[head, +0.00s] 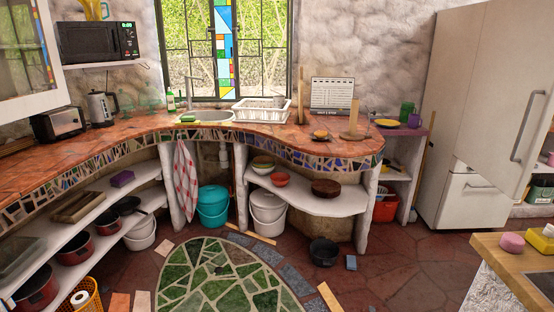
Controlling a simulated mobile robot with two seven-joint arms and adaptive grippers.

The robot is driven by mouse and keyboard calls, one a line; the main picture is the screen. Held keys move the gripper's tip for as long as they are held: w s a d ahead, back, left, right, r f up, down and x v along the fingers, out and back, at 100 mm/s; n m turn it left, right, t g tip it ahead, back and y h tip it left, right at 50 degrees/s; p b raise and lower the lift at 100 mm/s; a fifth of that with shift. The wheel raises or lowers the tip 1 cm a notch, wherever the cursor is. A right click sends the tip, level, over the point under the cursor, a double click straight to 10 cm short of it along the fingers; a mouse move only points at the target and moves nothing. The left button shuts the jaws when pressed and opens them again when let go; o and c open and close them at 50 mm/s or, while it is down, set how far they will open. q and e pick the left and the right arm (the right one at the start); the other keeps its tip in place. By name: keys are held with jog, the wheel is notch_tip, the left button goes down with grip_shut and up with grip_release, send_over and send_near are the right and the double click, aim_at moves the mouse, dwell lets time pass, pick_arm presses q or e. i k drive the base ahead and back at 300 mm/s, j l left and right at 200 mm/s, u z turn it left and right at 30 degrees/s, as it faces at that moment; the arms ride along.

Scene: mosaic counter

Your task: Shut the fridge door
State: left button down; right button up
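The fridge (441,120) is a tall pale beige unit at the right of the head view. Its upper door (490,110) stands partly open, swung out from its left side toward me. The door's lower edge slants out in front of the lower compartment front (472,201), which looks shut. A long vertical handle (530,128) is near the door's free right edge. The fridge's inside is hidden behind the door, and the top is cut off by the frame. Neither of my grippers is in view.
A wooden-topped counter (512,262) with a pink item (512,242) and a yellow sponge-like item stands at the lower right, near the fridge. A curved mosaic counter (150,124) runs along the left and back. A black pot (323,251) and loose tiles lie on the red floor.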

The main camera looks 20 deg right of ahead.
aim_at(508, 113)
jog(key=i+z, duration=0.35)
jog(key=i, duration=0.3)
jog(key=i+z, duration=0.35)
jog(key=i, duration=0.3)
jog(key=i+z, duration=0.45)
jog(key=i+j+z, duration=0.15)
jog(key=i+z, duration=0.3)
jog(key=i+j+z, duration=0.3)
jog(key=z, duration=0.15)
jog(key=i+j+z, duration=0.35)
jog(key=z, duration=0.15)
jog(key=k+j+z, duration=0.15)
jog(key=j+z, duration=0.2)
jog(key=k+j+z, duration=0.5)
jog(key=j+z, duration=0.15)
